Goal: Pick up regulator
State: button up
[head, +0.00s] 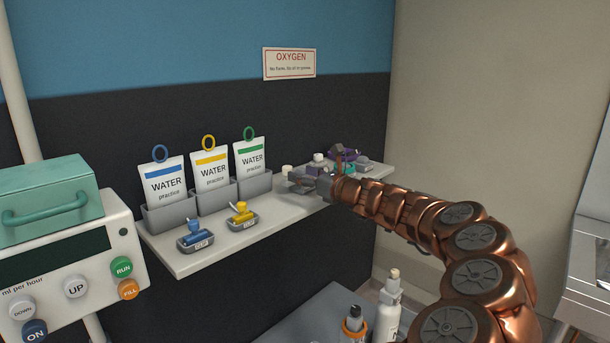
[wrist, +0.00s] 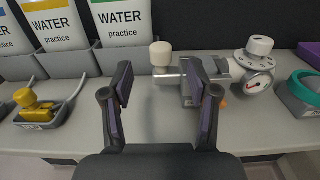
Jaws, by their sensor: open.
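The regulator (wrist: 172,78) lies on the shelf in the wrist view. It has a silver body, a cream knob at its left end, and a round gauge (wrist: 258,82) with a white dial knob at its right end. My gripper (wrist: 160,80) is open, with its cream-knob end showing between the dark fingers. The right finger covers part of the silver body; I cannot tell whether they touch. In the head view, my gripper (head: 304,180) is over the shelf, and the regulator (head: 287,171) is partly hidden by it.
The shelf (head: 250,233) holds three water pouches (head: 209,169) in grey bins at the left, with a blue clip (head: 195,234) and a yellow clip (head: 241,212) in small trays. A teal ring (wrist: 305,86) and purple item (wrist: 311,52) are close at right. Bottles (head: 388,310) stand below.

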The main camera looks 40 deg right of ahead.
aim_at(291, 168)
jog(key=shift+w+a+r, duration=0.1)
jog(key=shift+w+r, duration=0.05)
jog(key=shift+w, duration=1.1)
jog(key=shift+w+a+p, duration=0.15)
jog(key=shift+w+p, duration=0.05)
jog(key=shift+w, duration=0.8)
jog(key=shift+w+a+p, duration=0.15)
jog(key=shift+w+p, duration=0.05)
jog(key=shift+w, duration=0.8)
jog(key=shift+c, duration=0.3)
grip_shut()
